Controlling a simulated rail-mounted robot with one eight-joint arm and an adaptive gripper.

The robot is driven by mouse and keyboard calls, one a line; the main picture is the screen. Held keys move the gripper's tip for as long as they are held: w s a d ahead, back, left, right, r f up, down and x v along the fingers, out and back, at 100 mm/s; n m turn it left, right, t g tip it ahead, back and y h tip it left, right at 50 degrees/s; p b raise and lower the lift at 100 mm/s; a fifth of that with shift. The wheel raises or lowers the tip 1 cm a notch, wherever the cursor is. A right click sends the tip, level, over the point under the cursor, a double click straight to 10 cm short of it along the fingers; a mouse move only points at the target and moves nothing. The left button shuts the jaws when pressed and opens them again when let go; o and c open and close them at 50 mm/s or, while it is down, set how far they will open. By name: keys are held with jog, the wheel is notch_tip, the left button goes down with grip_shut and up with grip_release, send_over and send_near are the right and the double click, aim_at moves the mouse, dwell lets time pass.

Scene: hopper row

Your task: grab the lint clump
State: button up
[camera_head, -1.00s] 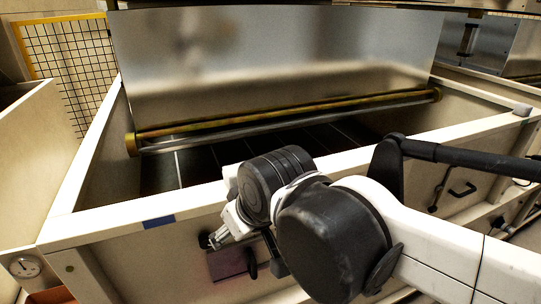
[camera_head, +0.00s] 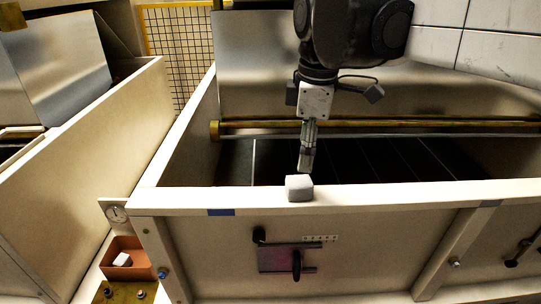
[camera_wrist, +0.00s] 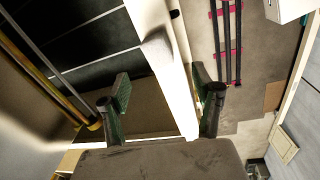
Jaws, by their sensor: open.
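A pale grey, rounded block-like lump, apparently the lint clump (camera_head: 299,188), sits on the front rim of the hopper. It also shows on the rim in the wrist view (camera_wrist: 157,46). My gripper (camera_head: 306,167) points down just above and behind the lump in the head view, over the inner side of the rim. The lump lies beyond the fingertips there, and no contact shows.
The hopper's front rim (camera_head: 400,197) runs across the view, with a dark slatted interior behind it. A yellowed roller bar (camera_head: 400,124) crosses the hopper at the back. An orange bin (camera_head: 126,269) holding a small white piece stands at lower left, below a gauge (camera_head: 117,213).

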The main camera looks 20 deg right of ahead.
aim_at(300, 180)
jog(key=f+n, duration=0.1)
jog(key=f, duration=0.2)
jog(key=w+f+n+g+p, duration=0.1)
jog(key=f, duration=0.3)
jog(key=f+n, duration=0.1)
jog(key=f, duration=0.3)
jog(key=shift+w+p, duration=0.3)
jog(key=shift+w, duration=0.1)
jog(key=shift+r, duration=0.1)
jog(key=shift+c, duration=0.5)
jog(key=c, duration=0.9)
jog(key=shift+c, duration=0.2)
